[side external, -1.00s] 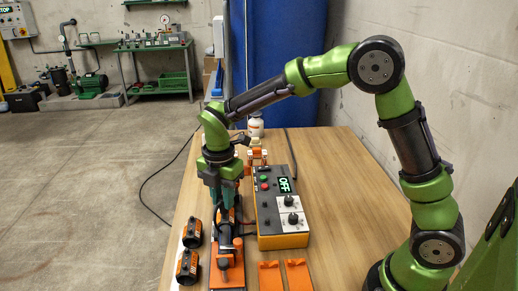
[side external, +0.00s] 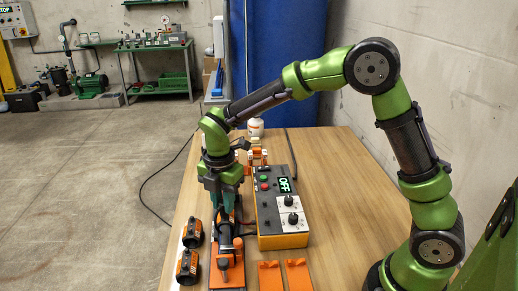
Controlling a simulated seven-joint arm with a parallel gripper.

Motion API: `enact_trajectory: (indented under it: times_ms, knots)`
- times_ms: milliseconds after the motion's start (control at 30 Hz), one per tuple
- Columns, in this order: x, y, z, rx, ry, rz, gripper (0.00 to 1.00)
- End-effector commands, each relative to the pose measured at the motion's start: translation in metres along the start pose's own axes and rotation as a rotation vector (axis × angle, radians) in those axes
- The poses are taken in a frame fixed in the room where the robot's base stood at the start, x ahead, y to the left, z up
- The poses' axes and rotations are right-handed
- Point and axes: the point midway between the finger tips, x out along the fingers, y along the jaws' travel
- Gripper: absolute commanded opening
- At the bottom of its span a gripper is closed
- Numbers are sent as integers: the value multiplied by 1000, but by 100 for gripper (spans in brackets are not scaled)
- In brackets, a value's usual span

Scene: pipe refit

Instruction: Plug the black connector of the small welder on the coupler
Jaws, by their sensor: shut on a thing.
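The welder (side external: 281,213) is a dark-topped, orange-sided box with a lit "OFF" display, standing right of my gripper. My gripper (side external: 222,214) points down and is shut over the clamped pipe assembly. The black connector between its fingers is too small and too covered to make out clearly. The coupler (side external: 224,234) appears as a black cylinder on the orange clamp (side external: 229,275), just below and in front of my fingers. I cannot tell whether the connector touches the coupler.
Two black-and-orange cylindrical fittings (side external: 187,266) lie left of the clamp. Two orange blocks (side external: 270,275) sit at its right. A white bottle (side external: 255,127) and orange-white parts (side external: 257,158) stand behind. The right side of the wooden table (side external: 340,190) is clear.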

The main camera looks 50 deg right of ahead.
Motion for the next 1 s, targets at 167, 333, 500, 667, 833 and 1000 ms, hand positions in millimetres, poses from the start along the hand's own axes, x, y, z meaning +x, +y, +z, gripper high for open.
enact_trajectory:
  times_ms: [167,333,500,667,833,1000]
  knots:
    - [4,0,1,1,0,0,0]
    - [4,0,0,0,0,0,0]
    - [4,0,0,0,0,0,0]
    - [5,0,0,0,0,0,0]
    - [7,0,0,0,0,0,0]
    - [9,0,0,1,0,0,0]
